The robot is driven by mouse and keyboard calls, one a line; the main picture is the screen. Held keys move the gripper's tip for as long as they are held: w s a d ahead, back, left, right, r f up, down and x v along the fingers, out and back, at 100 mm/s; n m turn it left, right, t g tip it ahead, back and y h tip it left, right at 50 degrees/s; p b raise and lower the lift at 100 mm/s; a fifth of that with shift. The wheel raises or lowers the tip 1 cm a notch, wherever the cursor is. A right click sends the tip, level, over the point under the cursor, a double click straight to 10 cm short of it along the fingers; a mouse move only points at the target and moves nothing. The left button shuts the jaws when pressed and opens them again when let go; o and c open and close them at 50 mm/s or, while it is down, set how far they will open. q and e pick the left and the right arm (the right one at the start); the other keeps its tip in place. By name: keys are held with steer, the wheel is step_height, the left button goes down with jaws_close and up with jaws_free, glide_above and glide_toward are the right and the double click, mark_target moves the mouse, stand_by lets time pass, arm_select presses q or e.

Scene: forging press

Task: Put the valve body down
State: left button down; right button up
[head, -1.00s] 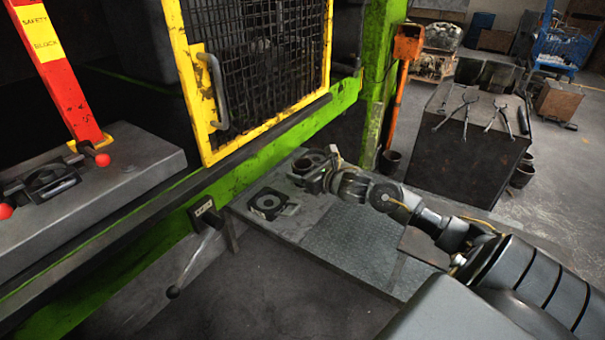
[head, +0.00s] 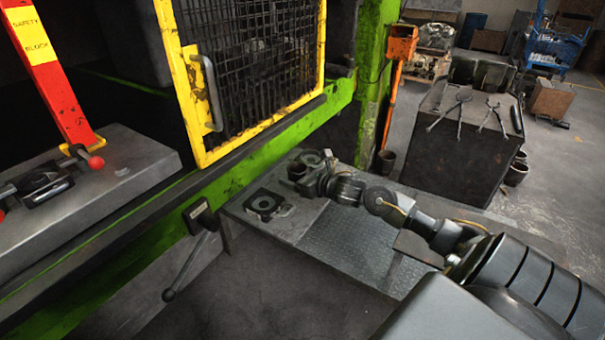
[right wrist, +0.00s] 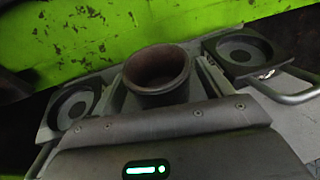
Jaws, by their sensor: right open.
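The valve body looks like a dark brown, open-topped round cup (right wrist: 158,76), upright in the middle of the right wrist view. In the head view it is small and partly merged with my right gripper (head: 311,178), at the far end of the grey bench beside the press. My right gripper is open, with its jaws around or close beside the cup. Contact cannot be made out, and the cup's base is hidden behind the gripper housing. My left gripper is out of view.
A black square block with a round recess (head: 264,204) lies on the grey bench (head: 345,243); similar blocks flank the cup in the wrist view. The green press frame (head: 262,139) runs close behind, with a yellow mesh guard (head: 197,92) above. A lever (head: 187,265) sticks out at left.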

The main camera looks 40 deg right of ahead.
steer(key=b+v, duration=0.2)
steer(key=v, duration=0.8)
steer(key=shift+s+r, duration=0.1)
steer(key=shift+s, duration=0.2)
steer(key=shift+s+r, duration=0.3)
steer(key=shift+s, duration=0.35)
